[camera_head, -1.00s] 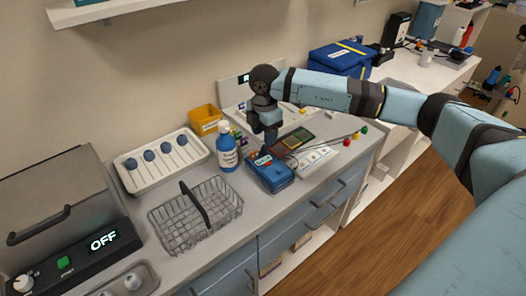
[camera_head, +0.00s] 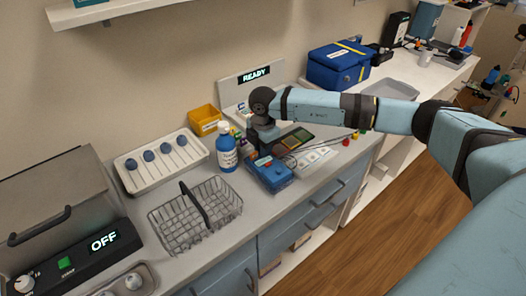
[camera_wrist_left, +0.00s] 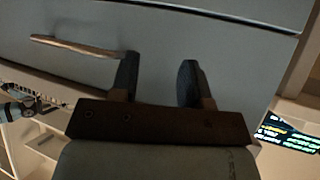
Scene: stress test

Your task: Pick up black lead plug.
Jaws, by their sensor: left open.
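My right gripper (camera_head: 265,150) points down just behind a blue meter with a red mark (camera_head: 272,174) on the counter. Its dark wrist hides part of the spot, and the finger gap is too small to make out. Thin dark leads run right from there towards small coloured ends, including a red one (camera_head: 346,142). I cannot pick out the black lead plug. My left gripper (camera_wrist_left: 157,78) shows in the left wrist view, open and empty, facing a grey-blue drawer front with a bar handle (camera_wrist_left: 75,46).
A blue-labelled bottle (camera_head: 226,150) and a wire basket (camera_head: 222,197) stand left of the meter. A yellow bin (camera_head: 205,120) and a panel reading READY (camera_head: 254,77) are behind. A white rack (camera_head: 135,180) and a machine reading OFF (camera_head: 85,246) are further left.

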